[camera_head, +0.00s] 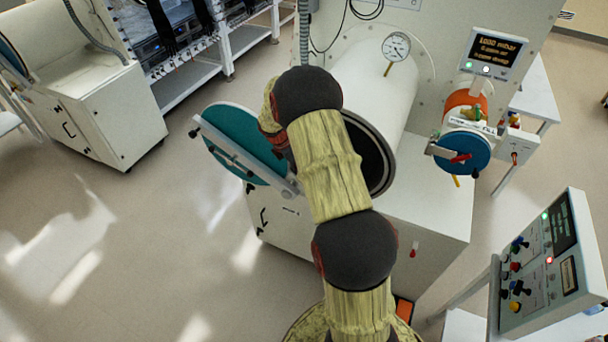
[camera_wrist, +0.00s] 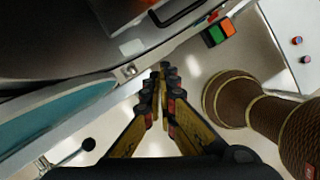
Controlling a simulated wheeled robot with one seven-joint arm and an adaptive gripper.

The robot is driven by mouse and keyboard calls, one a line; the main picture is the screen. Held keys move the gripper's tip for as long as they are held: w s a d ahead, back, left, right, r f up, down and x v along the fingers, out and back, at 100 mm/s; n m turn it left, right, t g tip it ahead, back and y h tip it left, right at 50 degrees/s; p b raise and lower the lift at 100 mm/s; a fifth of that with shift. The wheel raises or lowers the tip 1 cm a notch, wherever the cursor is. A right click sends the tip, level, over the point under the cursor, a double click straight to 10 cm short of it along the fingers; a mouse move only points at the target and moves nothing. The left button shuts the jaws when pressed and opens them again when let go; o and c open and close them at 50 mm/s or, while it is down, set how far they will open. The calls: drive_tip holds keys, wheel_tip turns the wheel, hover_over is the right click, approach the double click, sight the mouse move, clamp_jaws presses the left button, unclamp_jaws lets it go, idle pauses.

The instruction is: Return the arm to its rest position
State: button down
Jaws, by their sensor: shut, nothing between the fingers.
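My arm rises from the bottom middle of the head view, bent, with its upper end in front of the open mouth of the large white chamber (camera_head: 372,80). The chamber's round teal door (camera_head: 238,140) stands open just left of the arm. In the wrist view the teal door (camera_wrist: 50,125) lies close on the left of the fingers, and a dark curved rim lies above them.
A smaller port with a blue cap (camera_head: 462,152) is right of the chamber, below a display (camera_head: 492,52). A control panel (camera_head: 548,262) stands at lower right. An orange and green switch (camera_wrist: 218,32) shows beyond the fingers. The floor (camera_head: 130,250) at left is clear.

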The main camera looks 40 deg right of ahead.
drive_tip(key=shift+v, duration=1.25)
drive_tip(key=s+a+r+m+t+y+b, duration=0.1)
drive_tip(key=s+a+r+m+t+b, duration=0.1)
drive_tip(key=s+a+m+b, duration=0.3)
drive_tip(key=s+a+r+m+t+y+b, duration=0.1)
drive_tip(key=s+a+r+m+b, duration=0.3)
drive_tip(key=s+a, duration=0.9)
drive_tip(key=s+a+r+m+t+y+b, duration=0.2)
drive_tip(key=s+a+m+b, duration=0.5)
drive_tip(key=a, duration=0.8)
drive_tip(key=s+r+t+b, duration=0.1)
drive_tip(key=s+b, duration=0.2)
drive_tip(key=shift+a, duration=0.2)
